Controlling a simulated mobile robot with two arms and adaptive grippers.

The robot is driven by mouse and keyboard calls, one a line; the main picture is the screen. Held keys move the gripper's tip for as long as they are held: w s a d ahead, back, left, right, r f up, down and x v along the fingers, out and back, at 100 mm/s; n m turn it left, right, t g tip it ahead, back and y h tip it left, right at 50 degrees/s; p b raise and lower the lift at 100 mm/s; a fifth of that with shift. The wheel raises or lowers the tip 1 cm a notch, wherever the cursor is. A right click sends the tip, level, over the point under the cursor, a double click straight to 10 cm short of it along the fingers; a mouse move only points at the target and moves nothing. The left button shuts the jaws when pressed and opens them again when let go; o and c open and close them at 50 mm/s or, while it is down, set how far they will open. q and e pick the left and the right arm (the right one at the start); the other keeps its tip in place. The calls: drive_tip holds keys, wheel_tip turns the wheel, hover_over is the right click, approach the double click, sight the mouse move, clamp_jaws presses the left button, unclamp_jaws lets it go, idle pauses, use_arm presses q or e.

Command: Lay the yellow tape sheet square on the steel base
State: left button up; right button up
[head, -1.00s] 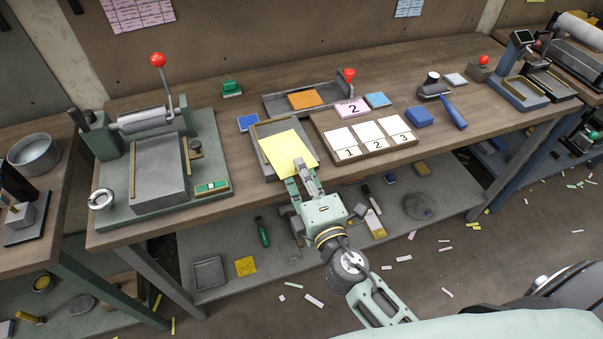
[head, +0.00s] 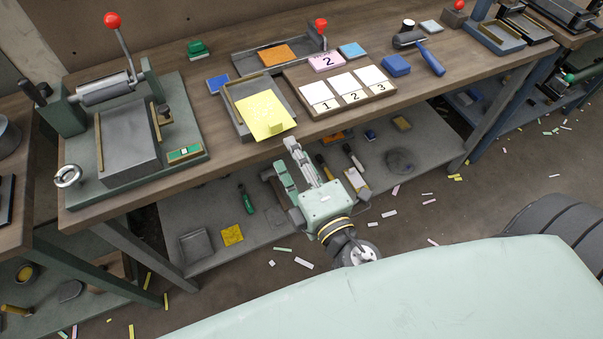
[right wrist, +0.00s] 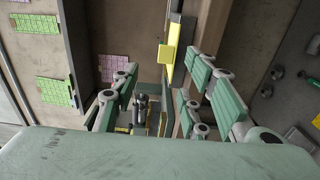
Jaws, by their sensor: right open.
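The yellow sheet (head: 264,114) lies over a grey steel base (head: 228,94) with brass-coloured edge strips, near the front edge of the bench in the head view. It covers most of the base, leaving a grey strip bare at the back and left. It looks slightly turned, with its front edge at the base's front end; I cannot tell if it is square. My right gripper (head: 286,154) is open and empty, in front of the bench edge, apart from the sheet. Its spread fingers show in the right wrist view (right wrist: 162,85). My left gripper is not in view.
A roller press (head: 125,130) with a red-knobbed lever stands left. A wooden board (head: 318,112) with several white cards is right of the base. Behind lies a grey tray (head: 243,68) with an orange sheet (head: 278,54). A lower shelf (head: 215,215) holds tools.

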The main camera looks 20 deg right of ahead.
drive_tip(key=shift+s+b, duration=0.75)
drive_tip(key=shift+s, duration=1.05)
